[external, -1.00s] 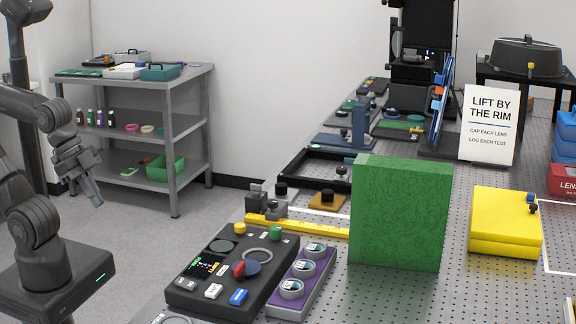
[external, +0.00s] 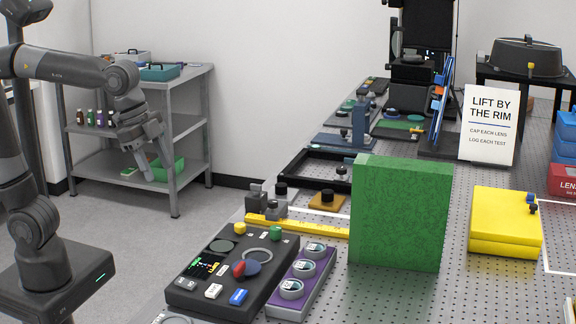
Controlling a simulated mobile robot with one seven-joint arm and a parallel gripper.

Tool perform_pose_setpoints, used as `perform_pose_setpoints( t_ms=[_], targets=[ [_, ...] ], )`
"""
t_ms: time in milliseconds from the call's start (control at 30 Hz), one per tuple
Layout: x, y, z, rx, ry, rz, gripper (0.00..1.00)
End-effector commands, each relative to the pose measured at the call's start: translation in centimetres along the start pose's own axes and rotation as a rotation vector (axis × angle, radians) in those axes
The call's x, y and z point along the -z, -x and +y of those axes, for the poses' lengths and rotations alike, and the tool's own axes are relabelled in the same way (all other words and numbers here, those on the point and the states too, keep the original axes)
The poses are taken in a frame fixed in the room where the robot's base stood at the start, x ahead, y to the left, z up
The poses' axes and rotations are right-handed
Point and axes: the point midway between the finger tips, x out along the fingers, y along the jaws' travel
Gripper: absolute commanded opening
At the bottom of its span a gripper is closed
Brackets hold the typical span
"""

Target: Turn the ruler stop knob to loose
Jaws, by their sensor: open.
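The yellow ruler (external: 300,227) lies on the perforated table behind the black control box. A grey stop block (external: 274,208) sits at its left end, with a dark round knob (external: 281,188) on top; whether the knob is tight or loose cannot be told. My gripper (external: 154,168) hangs in the air left of the table, well apart from the knob, fingers pointing down in front of the grey shelf. Its fingers look spread and nothing shows between them. The green block hides the ruler's right end.
The black control box (external: 205,277) and the purple lens tray (external: 309,292) stand in front of the ruler. A tall green block (external: 400,213) stands to the right. An orange plate with a black knob (external: 327,195) is behind. The grey shelf (external: 183,132) stands at the left.

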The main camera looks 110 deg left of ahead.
Motion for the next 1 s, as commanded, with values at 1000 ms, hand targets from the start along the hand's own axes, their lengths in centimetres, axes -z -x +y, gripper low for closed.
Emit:
perform_pose_setpoints(
  t_ms=[1000],
  targets=[
    [8.1,-14.7,-30.3,-0.141,-0.268,-0.281,0.47]
  ],
)
